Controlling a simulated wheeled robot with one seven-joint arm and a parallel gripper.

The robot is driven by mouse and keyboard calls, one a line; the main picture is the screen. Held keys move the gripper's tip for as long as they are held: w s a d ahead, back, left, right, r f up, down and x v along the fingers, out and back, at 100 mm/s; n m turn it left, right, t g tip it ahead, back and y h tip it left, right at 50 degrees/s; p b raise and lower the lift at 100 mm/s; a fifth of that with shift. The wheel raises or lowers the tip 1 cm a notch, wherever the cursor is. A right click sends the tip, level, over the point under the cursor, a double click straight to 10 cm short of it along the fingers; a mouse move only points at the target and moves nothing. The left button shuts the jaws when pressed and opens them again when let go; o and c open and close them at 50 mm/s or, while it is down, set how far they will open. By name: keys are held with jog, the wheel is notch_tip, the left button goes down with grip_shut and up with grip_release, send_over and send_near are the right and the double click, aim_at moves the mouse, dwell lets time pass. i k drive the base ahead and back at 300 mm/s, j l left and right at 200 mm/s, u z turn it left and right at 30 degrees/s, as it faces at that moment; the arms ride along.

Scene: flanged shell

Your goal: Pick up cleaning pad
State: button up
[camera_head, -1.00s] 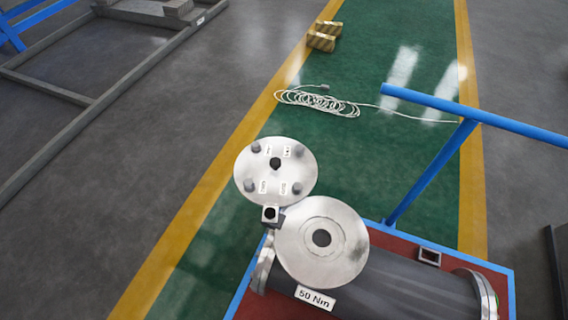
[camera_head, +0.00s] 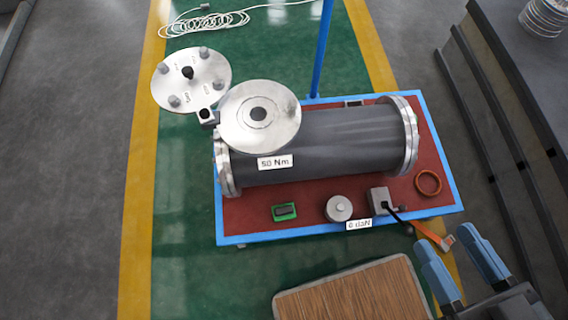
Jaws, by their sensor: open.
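The cleaning pad, seemingly the small green block with a dark top (camera_head: 285,211), lies flat on the red cart top near its front left edge.
The blue-edged red cart (camera_head: 240,228) bears a dark flanged cylinder (camera_head: 340,140), a round metal weight (camera_head: 339,208), a grey box with a lever (camera_head: 379,200) and an orange ring (camera_head: 428,182). A wooden top (camera_head: 350,293) stands in front. A dark rack (camera_head: 510,110) is at right.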

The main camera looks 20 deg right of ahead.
aim_at(280, 212)
jog(key=k+j, duration=0.1)
jog(key=k, duration=0.3)
jog(key=k+j+u, duration=0.15)
jog(key=k, duration=0.6)
